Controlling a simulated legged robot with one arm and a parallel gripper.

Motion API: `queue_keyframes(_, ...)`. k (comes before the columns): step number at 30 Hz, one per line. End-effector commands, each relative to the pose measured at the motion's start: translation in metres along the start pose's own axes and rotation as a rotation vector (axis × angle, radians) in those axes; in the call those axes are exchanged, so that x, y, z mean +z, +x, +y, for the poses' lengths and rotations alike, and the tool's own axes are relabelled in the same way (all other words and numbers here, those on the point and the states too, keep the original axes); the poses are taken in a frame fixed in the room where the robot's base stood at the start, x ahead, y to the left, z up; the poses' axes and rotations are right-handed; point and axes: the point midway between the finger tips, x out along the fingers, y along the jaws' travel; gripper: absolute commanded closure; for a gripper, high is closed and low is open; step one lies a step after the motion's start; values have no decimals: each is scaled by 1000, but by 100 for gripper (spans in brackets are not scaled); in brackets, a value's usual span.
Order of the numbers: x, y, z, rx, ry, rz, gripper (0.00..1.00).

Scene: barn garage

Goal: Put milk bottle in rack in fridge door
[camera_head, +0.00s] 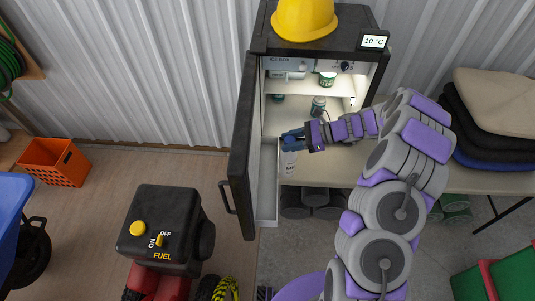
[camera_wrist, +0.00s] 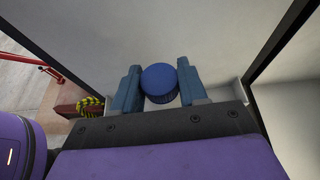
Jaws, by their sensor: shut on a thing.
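The milk bottle (camera_head: 288,163) is white and hangs roughly upright below my gripper (camera_head: 293,138) in the head view. In the wrist view its round blue cap (camera_wrist: 159,80) sits between the two blue fingers of my gripper (camera_wrist: 158,68), which are shut on it. The fridge (camera_head: 318,82) is open, with its dark door (camera_head: 240,150) swung out to the left. The bottle is beside the door's pale inner face, above or at the white door rack (camera_head: 268,207). I cannot tell whether the bottle's base touches the rack.
Inside the fridge are a dark bottle (camera_head: 318,106) and a green-and-white tub (camera_head: 327,79). A yellow hard hat (camera_head: 305,18) lies on top. The table (camera_head: 340,172) extends right, with folded cloths (camera_head: 495,115). A black-and-red fuel machine (camera_head: 160,225) stands left of the door; an orange crate (camera_head: 55,162) is farther left.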

Motion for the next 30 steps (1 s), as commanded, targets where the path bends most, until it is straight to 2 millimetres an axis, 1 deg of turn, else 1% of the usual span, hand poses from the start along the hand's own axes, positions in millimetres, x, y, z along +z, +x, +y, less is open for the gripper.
queue_keyframes(1,5,11,1,4,0,-4,100)
queue_keyframes(6,16,36,1,3,-2,-1,100)
queue_keyframes(12,24,55,0,1,-3,-1,100)
queue_keyframes(17,28,65,0,1,-2,-2,100)
queue_keyframes(30,0,77,0,0,1,-2,100)
